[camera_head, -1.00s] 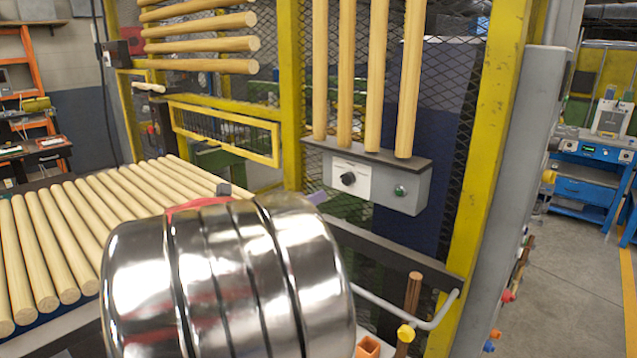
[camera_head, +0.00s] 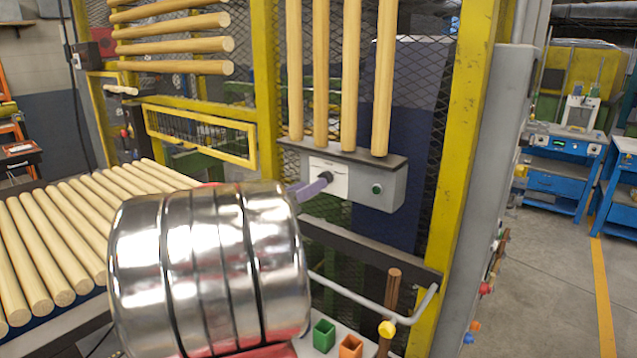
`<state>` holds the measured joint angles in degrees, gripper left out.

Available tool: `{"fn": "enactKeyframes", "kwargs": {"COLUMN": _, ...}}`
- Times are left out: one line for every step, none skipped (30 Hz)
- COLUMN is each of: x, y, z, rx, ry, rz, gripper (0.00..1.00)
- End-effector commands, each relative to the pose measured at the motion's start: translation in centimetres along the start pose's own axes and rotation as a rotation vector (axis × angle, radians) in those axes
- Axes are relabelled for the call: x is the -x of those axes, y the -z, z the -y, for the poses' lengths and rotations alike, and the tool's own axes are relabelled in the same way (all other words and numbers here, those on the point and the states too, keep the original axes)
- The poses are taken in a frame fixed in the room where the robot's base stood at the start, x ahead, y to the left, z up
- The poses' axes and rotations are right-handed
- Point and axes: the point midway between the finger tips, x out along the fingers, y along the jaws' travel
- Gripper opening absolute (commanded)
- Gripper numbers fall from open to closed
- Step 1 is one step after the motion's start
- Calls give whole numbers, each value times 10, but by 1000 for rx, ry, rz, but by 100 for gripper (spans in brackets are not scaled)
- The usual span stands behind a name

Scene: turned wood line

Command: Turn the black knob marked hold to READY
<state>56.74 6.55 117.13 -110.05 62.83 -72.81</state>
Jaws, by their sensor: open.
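The black knob (camera_head: 326,176) sits on a white label plate (camera_head: 340,183) on the front of a grey control box (camera_head: 378,190). The lettering on the plate is too small to read. My gripper (camera_head: 314,187) shows as purple-grey fingers reaching the knob from the left, overlapping its lower left part. I cannot tell whether the fingers touch the knob. The rest of the gripper is hidden behind my shiny metal arm link. The knob's pointer direction cannot be made out.
A green button (camera_head: 376,189) is right of the plate. Upright wooden rods (camera_head: 341,80) stand on the box. A yellow post (camera_head: 462,170) is at right. Green (camera_head: 324,335) and orange (camera_head: 350,346) holders stand below. Wooden rods (camera_head: 60,235) lie at left.

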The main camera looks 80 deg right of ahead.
Motion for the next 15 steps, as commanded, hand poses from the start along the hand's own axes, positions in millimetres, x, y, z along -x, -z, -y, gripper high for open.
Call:
{"fn": "enactKeyframes", "kwargs": {"x": -9, "y": 1, "z": 0, "rx": 1, "ry": 2, "rz": -2, "gripper": 46}}
{"fn": "enactKeyframes", "kwargs": {"x": -14, "y": 1, "z": 0, "rx": 1, "ry": 3, "rz": -3, "gripper": 46}}
{"fn": "enactKeyframes", "kwargs": {"x": -20, "y": 1, "z": 0, "rx": 0, "ry": 3, "rz": -2, "gripper": 46}}
{"fn": "enactKeyframes", "kwargs": {"x": -24, "y": 1, "z": 0, "rx": 0, "ry": 2, "rz": -1, "gripper": 46}}
{"fn": "enactKeyframes", "kwargs": {"x": -28, "y": 1, "z": 0, "rx": 1, "ry": 2, "rz": -1, "gripper": 46}}
{"fn": "enactKeyframes", "kwargs": {"x": -33, "y": 1, "z": 0, "rx": 1, "ry": 2, "rz": -2, "gripper": 46}}
{"fn": "enactKeyframes", "kwargs": {"x": -36, "y": 1, "z": 0, "rx": 0, "ry": 2, "rz": -1, "gripper": 46}}
{"fn": "enactKeyframes", "kwargs": {"x": -39, "y": 0, "z": 0, "rx": 0, "ry": 1, "rz": -1, "gripper": 46}}
{"fn": "enactKeyframes", "kwargs": {"x": -43, "y": 1, "z": 0, "rx": -1, "ry": 1, "rz": -1, "gripper": 46}}
{"fn": "enactKeyframes", "kwargs": {"x": -45, "y": 1, "z": 0, "rx": 0, "ry": 1, "rz": -1, "gripper": 46}}
{"fn": "enactKeyframes", "kwargs": {"x": -46, "y": 1, "z": 0, "rx": 0, "ry": 1, "rz": -1, "gripper": 46}}
{"fn": "enactKeyframes", "kwargs": {"x": -48, "y": 0, "z": 0, "rx": 0, "ry": 0, "rz": -1, "gripper": 46}}
{"fn": "enactKeyframes", "kwargs": {"x": -49, "y": 0, "z": 0, "rx": 0, "ry": 0, "rz": -1, "gripper": 46}}
{"fn": "enactKeyframes", "kwargs": {"x": -50, "y": 0, "z": 0, "rx": 0, "ry": 0, "rz": 0, "gripper": 46}}
{"fn": "enactKeyframes", "kwargs": {"x": -50, "y": 0, "z": 0, "rx": 0, "ry": 0, "rz": 0, "gripper": 46}}
